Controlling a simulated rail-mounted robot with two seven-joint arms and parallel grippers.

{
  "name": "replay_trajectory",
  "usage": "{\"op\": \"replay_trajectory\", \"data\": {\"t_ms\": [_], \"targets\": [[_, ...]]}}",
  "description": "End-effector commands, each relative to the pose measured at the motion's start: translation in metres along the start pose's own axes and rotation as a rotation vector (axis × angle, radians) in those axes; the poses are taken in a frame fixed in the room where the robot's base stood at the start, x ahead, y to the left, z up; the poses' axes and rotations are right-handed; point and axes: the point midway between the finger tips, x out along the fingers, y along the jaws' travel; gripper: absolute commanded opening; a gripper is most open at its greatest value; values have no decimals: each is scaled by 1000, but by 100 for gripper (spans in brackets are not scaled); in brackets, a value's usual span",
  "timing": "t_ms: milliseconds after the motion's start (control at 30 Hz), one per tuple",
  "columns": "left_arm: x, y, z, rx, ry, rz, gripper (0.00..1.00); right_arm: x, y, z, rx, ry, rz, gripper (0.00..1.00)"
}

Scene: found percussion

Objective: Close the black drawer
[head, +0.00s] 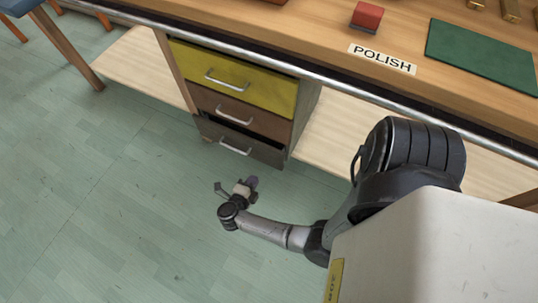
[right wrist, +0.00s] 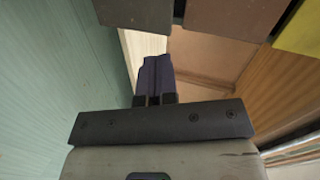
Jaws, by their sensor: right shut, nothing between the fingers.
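The black drawer (head: 238,144) is the lowest of three drawers in the cabinet under the bench. It stands out a little, with a dark gap showing above its front. It has a silver bar handle (head: 235,151). In the right wrist view, the black drawer (right wrist: 135,14) is a dark block at the top, cut off by the frame edge. My right gripper (head: 250,183) is low, in front of and apart from the drawer. Its dark purple fingers (right wrist: 155,76) are together and empty. My left gripper is not in view.
The brown drawer (head: 240,113) and the yellow drawer (head: 232,78) sit above the black one. Pale low shelves (head: 142,62) flank the cabinet. The bench top holds a red block (head: 367,16), a POLISH label (head: 382,59) and a green mat (head: 482,56). The floor (head: 110,190) in front is clear.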

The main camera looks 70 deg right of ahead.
Motion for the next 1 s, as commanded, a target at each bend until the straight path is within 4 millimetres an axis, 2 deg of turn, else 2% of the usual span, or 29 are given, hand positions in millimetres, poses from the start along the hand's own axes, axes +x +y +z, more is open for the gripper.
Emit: {"op": "replay_trajectory", "data": {"t_ms": [133, 367, 800, 1000], "targets": [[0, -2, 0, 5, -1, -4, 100, 0, -1, -2, 134, 13, -4, 0], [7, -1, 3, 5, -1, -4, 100, 14, 1, -2, 194, 11, -7, 0], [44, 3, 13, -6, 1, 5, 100, 94, 3, -2, 191, 10, -9, 0], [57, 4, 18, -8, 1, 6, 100, 120, -4, -3, 191, 9, -7, 0]]}}
